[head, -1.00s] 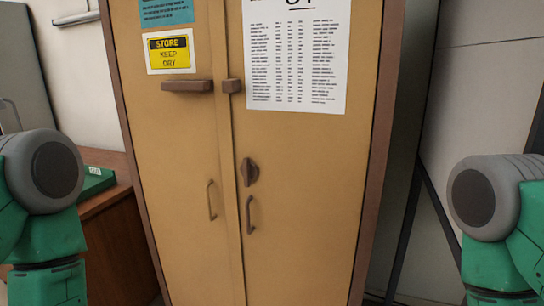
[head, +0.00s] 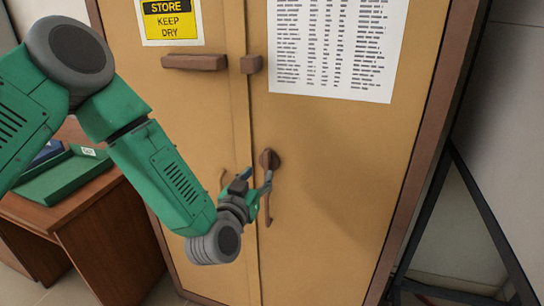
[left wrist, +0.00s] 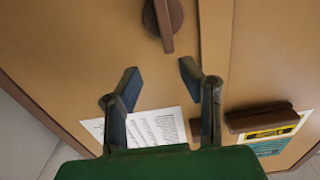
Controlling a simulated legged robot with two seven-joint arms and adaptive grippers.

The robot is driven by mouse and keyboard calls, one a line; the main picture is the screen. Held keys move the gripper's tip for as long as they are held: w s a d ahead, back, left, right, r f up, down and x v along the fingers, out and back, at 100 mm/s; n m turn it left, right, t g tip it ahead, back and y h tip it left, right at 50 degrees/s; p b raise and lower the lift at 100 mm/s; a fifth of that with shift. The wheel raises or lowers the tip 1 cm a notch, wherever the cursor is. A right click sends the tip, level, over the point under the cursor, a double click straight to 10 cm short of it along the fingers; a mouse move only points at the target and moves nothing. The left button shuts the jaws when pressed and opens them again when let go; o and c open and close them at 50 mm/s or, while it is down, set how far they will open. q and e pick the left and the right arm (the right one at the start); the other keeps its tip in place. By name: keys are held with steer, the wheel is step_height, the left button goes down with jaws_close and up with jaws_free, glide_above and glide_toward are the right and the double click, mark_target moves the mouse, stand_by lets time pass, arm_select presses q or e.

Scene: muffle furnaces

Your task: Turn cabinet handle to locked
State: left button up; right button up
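The tan two-door cabinet (head: 320,220) stands closed in front of me. Its brown turn handle (head: 268,158) is on the right door, near the seam between the doors. In the left wrist view the turn handle (left wrist: 165,22) shows at the top as a round base with a long bar. There it lies just beyond the open fingertips (left wrist: 157,73), and no contact shows. My right gripper is out of view.
A wide brown latch bar (head: 195,62) crosses the left door higher up. A wooden desk (head: 95,235) with a green box (head: 68,178) stands at the left. Dark metal struts (head: 485,210) are at the right.

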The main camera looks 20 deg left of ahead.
mark_target(264, 158)
arm_select(q)
steer(key=w, duration=0.2)
steer(key=w+a, duration=0.1)
steer(key=w, duration=0.5)
steer(key=shift+w+a+f, duration=0.1)
steer(key=shift+w+a, duration=0.05)
steer(key=shift+w+d, duration=0.35)
steer(key=shift+d, duration=0.4)
steer(key=shift+a, duration=0.3)
steer(key=c, duration=0.5)
steer(key=shift+s+a, duration=0.1)
steer(key=shift+a, duration=0.2)
jaws_close()
steer(key=shift+a+f, duration=0.1)
steer(key=shift+a, duration=0.1)
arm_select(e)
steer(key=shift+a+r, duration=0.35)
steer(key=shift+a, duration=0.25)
